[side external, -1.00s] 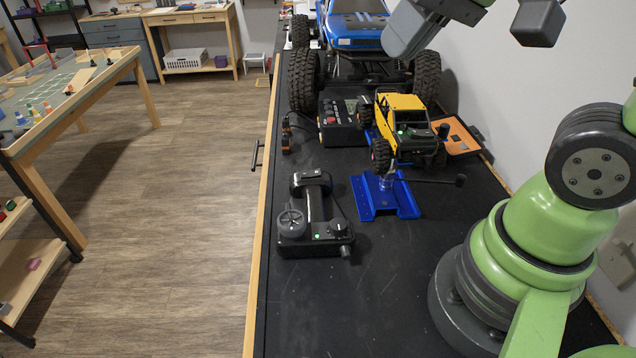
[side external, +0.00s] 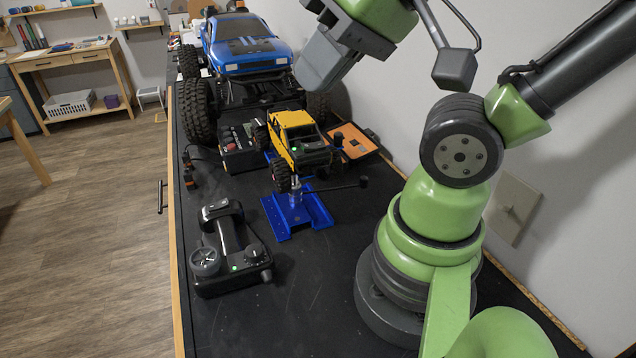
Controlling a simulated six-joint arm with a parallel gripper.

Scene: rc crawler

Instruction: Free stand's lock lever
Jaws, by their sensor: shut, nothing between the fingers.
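The blue stand (side external: 281,222) sits on the black bench top, with the yellow crawler (side external: 299,138) on top of it. The lock lever (side external: 335,187) is a thin black rod with a dark knob, sticking out to the right from the stand's post, roughly level. The lever's inner end at the post is too small to make out. My gripper (side external: 318,72) is grey, shut and empty. It is high in the picture, above and apart from the crawler, stand and lever. Its fingertips are not clearly distinguishable.
A large blue truck (side external: 245,45) stands at the back. A black box with a red button (side external: 233,146) and an orange tray (side external: 353,143) flank the crawler. A black handheld controller (side external: 232,245) lies front left. The bench right and front of the stand is clear.

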